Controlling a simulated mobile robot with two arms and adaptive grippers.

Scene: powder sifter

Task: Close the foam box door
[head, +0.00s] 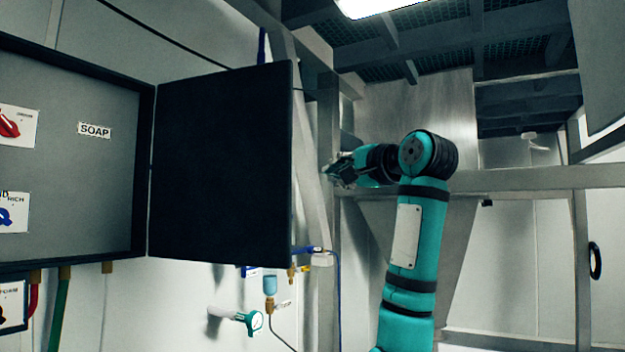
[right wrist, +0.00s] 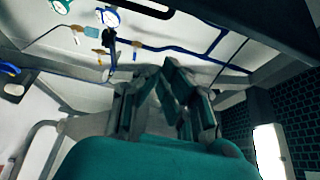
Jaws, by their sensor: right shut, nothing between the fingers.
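The foam box (head: 110,165) is a dark-framed wall cabinet at the left of the head view, with a grey inside and a SOAP label. Its black door (head: 222,165) stands wide open, hinged at the box's right side and swung out to the right. My right gripper (head: 335,171) is to the right of the door's free edge, apart from it in the picture, near a grey metal post. The right gripper also shows in the right wrist view (right wrist: 165,78), its fingers together with nothing between them. My left gripper is not in view.
A vertical metal post (head: 328,200) stands between the door and my right arm. A gauge (head: 254,322), a small bottle (head: 270,284) and hoses are below the door. A horizontal beam (head: 530,179) runs behind my right arm.

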